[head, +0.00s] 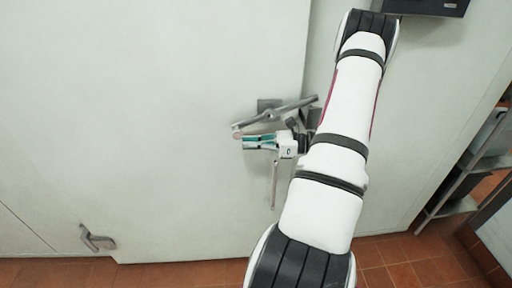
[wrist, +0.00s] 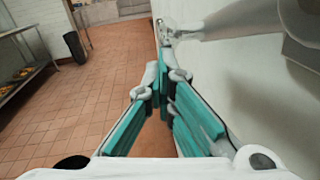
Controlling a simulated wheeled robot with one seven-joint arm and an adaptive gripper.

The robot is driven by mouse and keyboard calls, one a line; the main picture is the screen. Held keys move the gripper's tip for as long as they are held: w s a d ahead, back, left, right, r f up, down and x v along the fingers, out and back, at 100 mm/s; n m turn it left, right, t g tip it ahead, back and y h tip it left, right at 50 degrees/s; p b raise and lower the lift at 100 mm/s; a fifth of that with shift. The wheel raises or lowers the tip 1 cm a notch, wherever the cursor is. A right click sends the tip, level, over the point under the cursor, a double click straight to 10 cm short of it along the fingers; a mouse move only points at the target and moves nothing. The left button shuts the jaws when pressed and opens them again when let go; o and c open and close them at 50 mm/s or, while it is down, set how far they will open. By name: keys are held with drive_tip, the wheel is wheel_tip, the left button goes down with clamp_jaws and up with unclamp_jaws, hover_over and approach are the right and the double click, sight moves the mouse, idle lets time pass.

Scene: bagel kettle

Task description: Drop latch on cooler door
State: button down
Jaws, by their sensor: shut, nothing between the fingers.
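The cooler door (head: 150,110) is a large pale panel, closed or nearly so against its frame. The latch (head: 283,110) is a grey metal bar at the door's right edge, slanting with its right end higher. Its rounded left end hangs just above my gripper's fingertips. My gripper (head: 244,142) points left, just below the bar, with its teal fingers shut and empty. In the wrist view my gripper's fingertips (wrist: 162,65) meet below and near the latch bar (wrist: 220,24). I cannot tell whether they touch it. My arm hides part of the latch mount.
A thin vertical handle (head: 274,185) hangs below the latch. A metal bracket (head: 97,238) sits low on the left. Shelving (head: 470,165) stands at the far right, and a dark bin (wrist: 74,47) stands on the tiles. The tiled floor (wrist: 100,85) beside the door is mostly clear.

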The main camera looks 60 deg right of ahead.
drive_tip(key=shift+w+a+r+p, duration=0.25)
drive_tip(key=shift+w+a+r, duration=0.1)
drive_tip(key=shift+r, duration=0.25)
drive_tip(key=shift+w+a+r+p, duration=0.2)
drive_tip(key=shift+w+a+r, duration=0.1)
drive_tip(key=shift+r, duration=0.3)
